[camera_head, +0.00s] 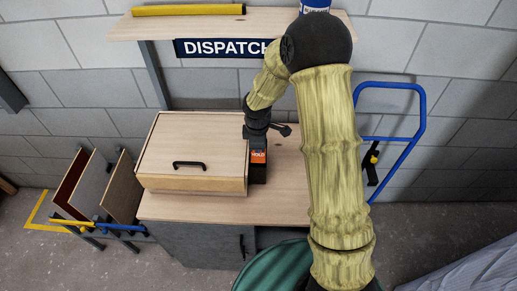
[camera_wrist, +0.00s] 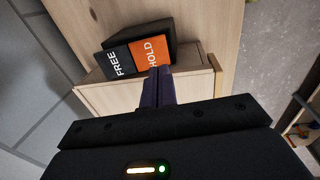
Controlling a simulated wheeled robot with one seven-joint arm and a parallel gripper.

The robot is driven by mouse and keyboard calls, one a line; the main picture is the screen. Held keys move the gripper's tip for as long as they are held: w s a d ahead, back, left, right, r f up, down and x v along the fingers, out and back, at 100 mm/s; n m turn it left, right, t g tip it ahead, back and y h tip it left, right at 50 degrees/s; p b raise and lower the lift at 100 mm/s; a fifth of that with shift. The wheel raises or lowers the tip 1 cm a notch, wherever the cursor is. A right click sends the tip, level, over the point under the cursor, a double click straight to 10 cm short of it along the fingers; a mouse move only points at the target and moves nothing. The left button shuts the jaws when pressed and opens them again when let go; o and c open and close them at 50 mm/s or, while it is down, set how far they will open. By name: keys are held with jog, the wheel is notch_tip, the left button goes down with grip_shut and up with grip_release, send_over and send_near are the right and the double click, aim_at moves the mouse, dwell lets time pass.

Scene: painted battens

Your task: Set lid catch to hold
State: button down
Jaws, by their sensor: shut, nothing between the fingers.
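The lid catch is a black rocker block on the bench, right beside the wooden box (camera_head: 190,185). In the wrist view its rocker has a black FREE half (camera_wrist: 117,63) and an orange HOLD half (camera_wrist: 150,50). The orange HOLD half (camera_head: 258,156) also shows in the head view. My gripper (camera_wrist: 158,72) is shut and empty, its fingertips at the edge of the HOLD half. I cannot tell whether they touch it or which half sits lower. The box lid (camera_head: 195,142), with a black handle (camera_head: 189,164), is down.
A shelf (camera_head: 115,30) with a yellow bar (camera_head: 188,10) and a DISPATCH sign (camera_head: 215,48) are above. A blue-framed trolley (camera_head: 422,110) stands right; panels in a rack (camera_head: 90,185) stand left.

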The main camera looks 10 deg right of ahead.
notch_tip(320, 180, up, 8)
jog(key=s+b, duration=0.1)
jog(key=shift+s+a, duration=0.15)
jog(key=shift+s, duration=0.1)
dwell(0.4)
jog(key=s+d+r+m, duration=0.1)
jog(key=s+d+m, duration=0.3)
jog(key=s+m, duration=0.4)
jog(key=s+d+r+m+t, duration=0.1)
jog(key=s+d+m, duration=0.3)
jog(key=s+m, duration=0.4)
jog(key=shift+s+d+r, duration=0.3)
jog(key=shift+s+r, duration=0.05)
jog(key=shift+s, duration=0.25)
